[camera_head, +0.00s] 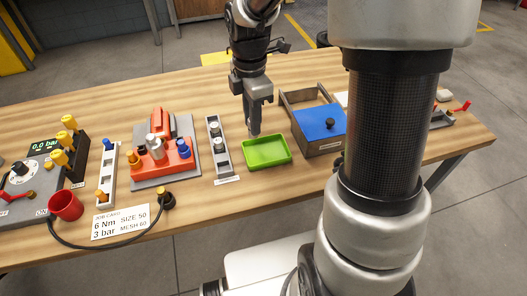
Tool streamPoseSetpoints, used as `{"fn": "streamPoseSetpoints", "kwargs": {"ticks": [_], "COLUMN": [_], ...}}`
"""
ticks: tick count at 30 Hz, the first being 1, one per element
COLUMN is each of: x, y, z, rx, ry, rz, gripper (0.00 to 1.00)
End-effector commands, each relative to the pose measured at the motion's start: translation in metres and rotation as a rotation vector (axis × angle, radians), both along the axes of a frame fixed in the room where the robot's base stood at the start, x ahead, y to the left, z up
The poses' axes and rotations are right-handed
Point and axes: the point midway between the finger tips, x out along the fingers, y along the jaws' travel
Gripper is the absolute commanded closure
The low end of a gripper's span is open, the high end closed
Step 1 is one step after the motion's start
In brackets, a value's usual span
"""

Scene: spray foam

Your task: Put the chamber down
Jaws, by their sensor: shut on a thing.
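My gripper (256,113) points straight down above the back left edge of a green tray (267,161). The visible floor of the green tray looks empty.
A job card (121,222) lies in front left.

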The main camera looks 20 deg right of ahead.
Motion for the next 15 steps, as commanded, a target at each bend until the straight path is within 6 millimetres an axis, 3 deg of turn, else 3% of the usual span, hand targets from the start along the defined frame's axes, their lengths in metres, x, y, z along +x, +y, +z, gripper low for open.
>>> {"fn": "streamPoseSetpoints", "kwargs": {"ticks": [4, 10, 15], "x": [-0.001, -0.001, -0.001], "y": [-0.005, -0.005, -0.005], "z": [-0.006, -0.044, -0.062], "rx": [0.001, 0.000, 0.000], "ry": [0.001, 0.005, 0.000], "rz": [-0.012, -0.012, -0.011], "gripper": [1.00, 1.00, 1.00]}}
